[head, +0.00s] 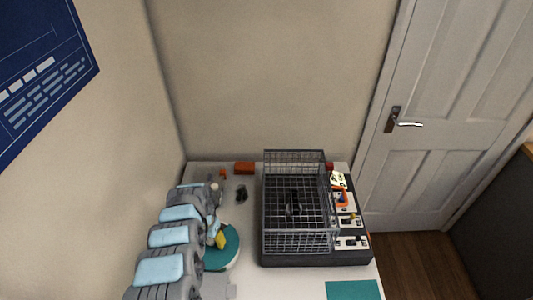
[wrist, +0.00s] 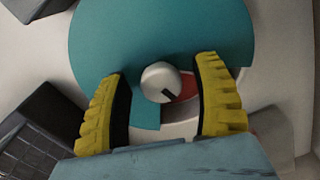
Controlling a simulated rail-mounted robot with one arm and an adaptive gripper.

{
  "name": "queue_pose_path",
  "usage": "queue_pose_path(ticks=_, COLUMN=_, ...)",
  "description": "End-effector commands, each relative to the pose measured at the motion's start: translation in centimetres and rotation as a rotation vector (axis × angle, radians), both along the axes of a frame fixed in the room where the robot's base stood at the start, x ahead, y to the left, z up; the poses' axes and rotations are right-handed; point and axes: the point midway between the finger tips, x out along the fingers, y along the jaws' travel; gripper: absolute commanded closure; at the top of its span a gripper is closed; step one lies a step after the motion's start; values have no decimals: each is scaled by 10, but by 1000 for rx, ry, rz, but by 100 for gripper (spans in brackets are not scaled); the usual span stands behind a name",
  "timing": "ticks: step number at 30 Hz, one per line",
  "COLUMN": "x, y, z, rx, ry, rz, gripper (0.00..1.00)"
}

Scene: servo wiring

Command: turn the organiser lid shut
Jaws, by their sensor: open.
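The organiser's round teal lid (head: 232,257) lies on the table at the front left, and it fills much of the wrist view (wrist: 110,35). A round white knob (wrist: 160,80) with a dark mark sits at its middle. A cut-out in the lid at the lower right of the knob shows a red piece (wrist: 188,88) and pale surface beneath. My gripper (head: 220,240) is over the lid. In the wrist view its two yellow fingers (wrist: 160,88) are open, one on each side of the knob, with visible gaps. Part of the lid is hidden behind my gripper.
A wire cage (head: 297,245) on a dark base stands right of the lid, with several small parts (head: 350,242) along its right side. A teal mat (head: 352,290) lies at the front right.

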Motion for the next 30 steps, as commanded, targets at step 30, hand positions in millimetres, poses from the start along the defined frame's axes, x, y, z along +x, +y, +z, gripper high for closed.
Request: queue_pose_path(ticks=30, x=2, y=-1, z=127, rx=2, ry=-3, rz=-13, gripper=35)
